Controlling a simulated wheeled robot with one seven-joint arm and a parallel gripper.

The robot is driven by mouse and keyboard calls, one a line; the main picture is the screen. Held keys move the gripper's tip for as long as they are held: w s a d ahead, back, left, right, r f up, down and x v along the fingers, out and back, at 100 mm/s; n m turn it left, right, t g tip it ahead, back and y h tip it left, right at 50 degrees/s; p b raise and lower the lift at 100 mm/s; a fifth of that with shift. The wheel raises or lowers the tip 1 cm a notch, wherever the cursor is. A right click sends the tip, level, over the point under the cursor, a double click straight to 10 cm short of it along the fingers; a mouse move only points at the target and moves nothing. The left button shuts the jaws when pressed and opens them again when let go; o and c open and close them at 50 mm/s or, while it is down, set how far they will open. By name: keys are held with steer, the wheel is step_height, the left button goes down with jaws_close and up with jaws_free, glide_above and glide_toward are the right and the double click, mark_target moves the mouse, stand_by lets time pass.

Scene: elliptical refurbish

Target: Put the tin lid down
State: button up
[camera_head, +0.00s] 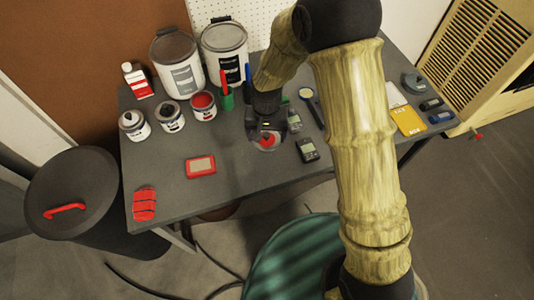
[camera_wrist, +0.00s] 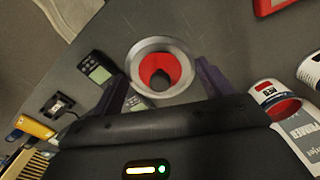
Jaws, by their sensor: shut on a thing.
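The tin lid (camera_head: 267,142) is a round metal lid with red paint on it, below my gripper (camera_head: 266,133) over the middle of the grey table. In the wrist view the lid (camera_wrist: 176,61) has a grey rim and a red face with a dark patch, and sits between the two fingers of my gripper (camera_wrist: 162,82). The gripper is shut on the lid's rim. Whether the lid touches the table or hangs slightly above it, I cannot tell.
An open tin of red paint (camera_head: 203,107) stands left of the gripper, beside other small tins and two large cans (camera_head: 225,50). A red-framed device (camera_head: 201,166) lies front left; a dark meter (camera_head: 307,150) lies close right. Bare table (camera_head: 235,165) shows in front.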

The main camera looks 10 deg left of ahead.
glide_above(267, 156)
step_height(267, 156, down, 6)
steer(key=shift+r, duration=0.2)
steer(key=shift+f, duration=0.1)
steer(key=shift+f, duration=1.8)
steer(key=shift+f, duration=0.15)
steer(key=o, duration=0.9)
steer(key=shift+o, duration=0.2)
